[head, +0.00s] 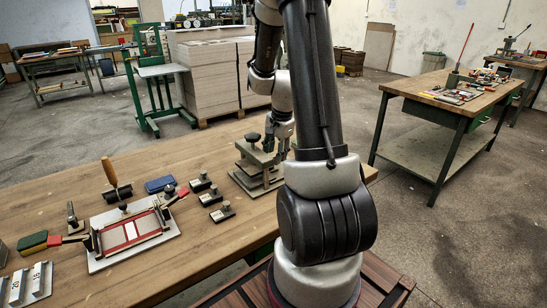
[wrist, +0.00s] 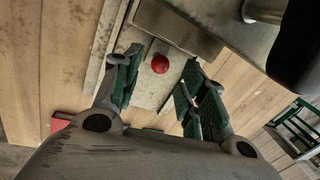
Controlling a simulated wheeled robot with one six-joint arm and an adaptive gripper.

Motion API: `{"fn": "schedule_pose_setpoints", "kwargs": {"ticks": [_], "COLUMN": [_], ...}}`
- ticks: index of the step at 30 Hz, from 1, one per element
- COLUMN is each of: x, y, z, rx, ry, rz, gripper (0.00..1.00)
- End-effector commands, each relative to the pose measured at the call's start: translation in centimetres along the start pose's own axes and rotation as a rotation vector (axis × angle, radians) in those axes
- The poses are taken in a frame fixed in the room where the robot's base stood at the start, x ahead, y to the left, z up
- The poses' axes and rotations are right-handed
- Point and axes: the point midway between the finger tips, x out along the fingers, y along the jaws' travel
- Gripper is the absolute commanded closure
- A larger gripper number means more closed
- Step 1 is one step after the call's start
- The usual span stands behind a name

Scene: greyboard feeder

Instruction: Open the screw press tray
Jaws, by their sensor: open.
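The screw press (head: 258,167) stands on the wooden bench near its right end, a grey metal block on flat plates with a dark knob on top. My gripper (head: 281,150) is beside its right side in the head view, partly behind my arm. In the wrist view my gripper (wrist: 162,70) is open, its two green-padded fingers on either side of a red ball knob (wrist: 160,64). The knob appears between the fingertips; I cannot tell whether they touch it. A pale plate (wrist: 150,92), apparently the press tray, lies below the knob, beside the press's metal body (wrist: 180,28).
On the bench (head: 190,255), a frame fixture with red strips (head: 130,232), small dark clamps (head: 222,212), a blue box (head: 160,184) and a green-yellow block (head: 32,242) lie left of the press. A second table (head: 440,85) stands at right across open floor.

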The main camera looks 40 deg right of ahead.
Motion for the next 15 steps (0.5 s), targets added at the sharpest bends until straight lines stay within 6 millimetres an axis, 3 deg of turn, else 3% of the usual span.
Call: {"fn": "schedule_pose_setpoints", "kwargs": {"ticks": [6,15], "x": [2.2,2.5], "y": [0.0,0.0], "z": [0.0,0.0], "rx": [-0.001,-0.001], "ry": [-0.001,0.0], "rz": [0.001,-0.001], "gripper": [0.58,0.6]}}
